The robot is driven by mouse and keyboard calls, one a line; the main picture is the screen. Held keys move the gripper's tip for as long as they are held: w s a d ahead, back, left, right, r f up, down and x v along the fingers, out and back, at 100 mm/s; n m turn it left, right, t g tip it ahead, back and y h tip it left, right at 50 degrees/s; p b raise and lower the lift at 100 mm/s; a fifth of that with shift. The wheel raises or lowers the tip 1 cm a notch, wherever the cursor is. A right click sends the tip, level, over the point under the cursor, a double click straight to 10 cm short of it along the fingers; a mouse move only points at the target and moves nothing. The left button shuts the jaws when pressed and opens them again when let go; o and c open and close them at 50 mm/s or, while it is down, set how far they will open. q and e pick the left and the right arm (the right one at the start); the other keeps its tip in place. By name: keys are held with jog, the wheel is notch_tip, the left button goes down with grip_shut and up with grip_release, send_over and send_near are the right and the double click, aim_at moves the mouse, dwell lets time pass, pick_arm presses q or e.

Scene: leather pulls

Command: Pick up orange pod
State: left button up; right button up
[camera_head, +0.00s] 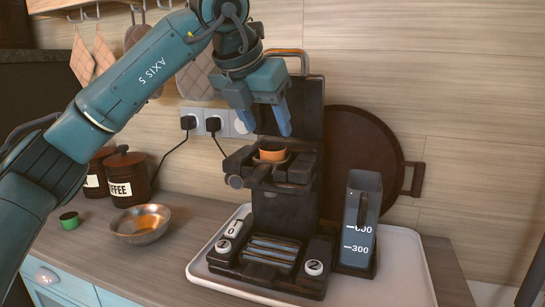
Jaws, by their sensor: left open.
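The orange pod (272,151) sits in the holder at the middle of the dark coffee machine (277,217). Its orange rim and side show. My left gripper (268,127) is above the pod, pointing down, with its two blue fingers apart. One finger is to the left of the pod and one to the right in the picture, both higher than the pod. The gripper looks empty. It cannot be told how far in front of or behind the pod the fingers are. My right gripper is not in view.
The machine stands on a white tray (410,285) with a water container (360,222) at its right. A metal bowl (141,225), a green pod (69,220) and a coffee canister (127,177) are on the left counter. A round dark board (365,160) leans behind.

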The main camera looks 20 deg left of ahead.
aim_at(272, 148)
pick_arm(q)
jog(key=x, duration=0.5)
jog(key=shift+s+a+f, duration=0.2)
jog(key=shift+s+f, duration=0.05)
jog(key=shift+c, duration=0.5)
jog(key=shift+f, duration=0.1)
jog(key=c, duration=0.6)
